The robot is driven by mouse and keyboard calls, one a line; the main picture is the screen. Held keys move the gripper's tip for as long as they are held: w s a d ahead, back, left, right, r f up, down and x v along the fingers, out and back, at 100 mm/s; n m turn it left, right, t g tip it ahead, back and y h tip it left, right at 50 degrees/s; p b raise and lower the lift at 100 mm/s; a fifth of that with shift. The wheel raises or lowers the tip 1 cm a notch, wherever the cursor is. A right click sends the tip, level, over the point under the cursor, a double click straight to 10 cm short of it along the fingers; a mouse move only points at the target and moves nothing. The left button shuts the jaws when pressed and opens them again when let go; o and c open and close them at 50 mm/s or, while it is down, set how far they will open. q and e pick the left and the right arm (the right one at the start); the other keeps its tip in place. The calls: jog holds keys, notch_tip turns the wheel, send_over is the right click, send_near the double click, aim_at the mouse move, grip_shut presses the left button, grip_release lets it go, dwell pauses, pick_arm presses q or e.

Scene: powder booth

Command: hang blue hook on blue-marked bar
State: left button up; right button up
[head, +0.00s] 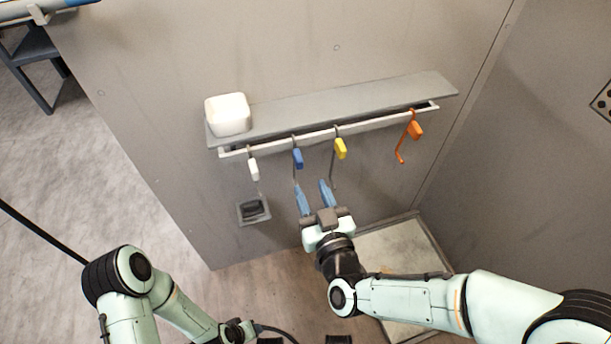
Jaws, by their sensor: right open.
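The blue hook (297,158) hangs from the white rail (325,134) under the wall shelf, between a white hook and a yellow hook. Its thin stem runs down toward my right gripper. My right gripper (314,191) is open, its two blue fingers pointing up at the rail just below the blue tag. The stem's lower end is near the left finger; I cannot tell whether they touch. A bar with blue on it (66,4) is cut off at the top left; I cannot tell if it is the blue-marked bar. My left arm is low at the left, its gripper not visible.
A white hook (253,169), a yellow hook (341,149) and an orange hook (415,130) also hang on the rail. A white rounded block (228,114) sits on the shelf's (350,104) left end. A wall box (254,210) is below. A side wall (530,150) bounds the right.

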aim_at(300, 166)
jog(key=x, duration=0.9)
jog(key=shift+w+a+f, duration=0.1)
jog(key=shift+w, duration=0.1)
grip_shut()
